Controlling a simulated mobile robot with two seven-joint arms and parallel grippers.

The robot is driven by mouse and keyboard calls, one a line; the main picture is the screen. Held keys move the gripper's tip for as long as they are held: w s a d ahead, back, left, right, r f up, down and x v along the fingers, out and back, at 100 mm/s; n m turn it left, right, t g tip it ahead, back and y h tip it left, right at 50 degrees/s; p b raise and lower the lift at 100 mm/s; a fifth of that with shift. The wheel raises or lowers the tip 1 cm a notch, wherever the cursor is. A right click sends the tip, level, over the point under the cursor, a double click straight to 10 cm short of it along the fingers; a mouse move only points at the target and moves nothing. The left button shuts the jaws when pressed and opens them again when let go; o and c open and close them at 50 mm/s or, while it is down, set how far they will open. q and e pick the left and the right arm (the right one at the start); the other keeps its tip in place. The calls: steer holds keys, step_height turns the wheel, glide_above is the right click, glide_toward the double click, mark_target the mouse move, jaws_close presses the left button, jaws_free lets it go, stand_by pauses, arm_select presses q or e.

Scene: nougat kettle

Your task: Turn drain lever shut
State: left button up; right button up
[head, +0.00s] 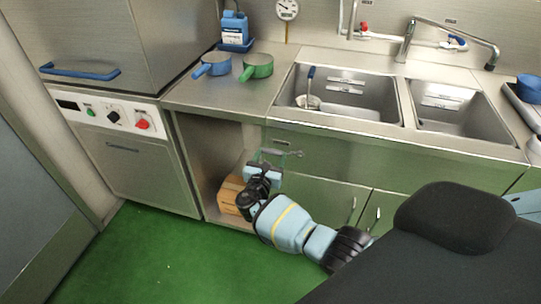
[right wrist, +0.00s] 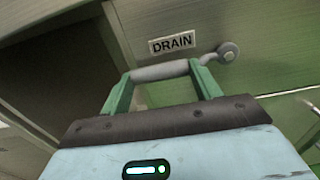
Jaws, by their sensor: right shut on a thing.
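The drain lever (right wrist: 160,72) is a grey bar with a round pivot at its right end in the right wrist view. It sits just below the DRAIN label (right wrist: 172,43) on the steel front panel. The bar reaches left from the pivot, close to level with the label. In the head view the lever (head: 292,153) shows small, under the sink front. My right gripper (right wrist: 163,82) has its green fingers shut on the lever's free end. In the head view my right gripper (head: 263,163) is in front of the cabinet, partly hiding the lever. My left gripper is not in view.
An open cabinet bay with a cardboard box (head: 232,194) lies left of my right gripper. Cabinet doors with upright handles (head: 351,210) are to its right. Green floor is clear at lower left.

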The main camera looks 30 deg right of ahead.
stand_by(0.5)
steer(key=o, duration=1.4)
steer(key=shift+f, duration=0.1)
steer(key=p+v, duration=0.1)
steer(key=v, duration=0.6)
steer(key=shift+s+a, duration=0.2)
steer(key=shift+s, duration=0.05)
steer(key=shift+f, duration=0.1)
